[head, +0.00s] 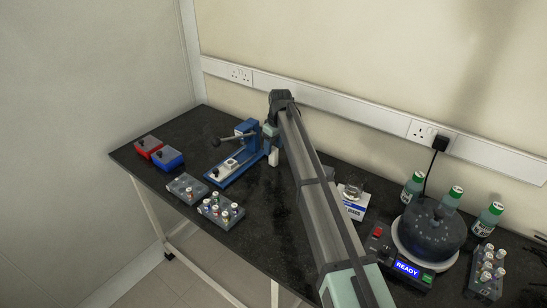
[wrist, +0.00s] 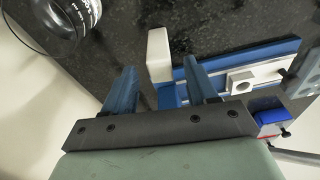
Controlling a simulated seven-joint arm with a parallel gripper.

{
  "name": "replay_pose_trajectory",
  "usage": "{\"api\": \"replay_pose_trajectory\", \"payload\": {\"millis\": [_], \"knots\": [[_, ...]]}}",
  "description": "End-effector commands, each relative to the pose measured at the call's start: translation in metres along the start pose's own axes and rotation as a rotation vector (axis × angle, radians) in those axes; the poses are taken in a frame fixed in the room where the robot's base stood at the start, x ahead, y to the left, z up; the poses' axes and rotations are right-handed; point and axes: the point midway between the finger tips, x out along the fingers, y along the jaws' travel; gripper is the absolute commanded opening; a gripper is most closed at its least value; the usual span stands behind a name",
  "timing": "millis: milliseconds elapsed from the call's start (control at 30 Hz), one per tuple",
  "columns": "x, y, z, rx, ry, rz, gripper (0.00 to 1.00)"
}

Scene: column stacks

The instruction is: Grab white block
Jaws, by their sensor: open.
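The white block (wrist: 158,55) is a pale upright piece with rounded edges beside the blue device in the wrist view. In the head view the white block (head: 273,158) shows just below the end of my arm, at the right end of the blue device (head: 232,170). My gripper (wrist: 159,66) is open, with two blue fingers. The block appears between and just beyond the fingertips, with a gap on each side. I cannot tell its depth between them. In the head view my gripper (head: 269,144) is partly hidden by my arm.
The blue device carries a lever and a small white holder (wrist: 243,80). Red (head: 148,146) and blue (head: 168,158) boxes and vial racks (head: 221,211) stand to the left. A centrifuge-like machine (head: 432,228) and green bottles (head: 451,197) stand right. The wall is close behind.

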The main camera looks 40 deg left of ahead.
Motion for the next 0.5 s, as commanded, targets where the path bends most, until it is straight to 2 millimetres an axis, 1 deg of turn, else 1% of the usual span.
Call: {"api": "replay_pose_trajectory", "payload": {"millis": [167, 300, 400, 500], "knots": [[0.024, -0.001, 0.005, 0.0, -0.001, -0.001, 0.57], [0.04, -0.001, 0.004, -0.001, 0.0, 0.0, 0.57], [0.044, -0.001, 0.004, -0.001, 0.001, 0.001, 0.57], [0.044, -0.001, 0.004, -0.001, 0.001, 0.001, 0.57]]}}
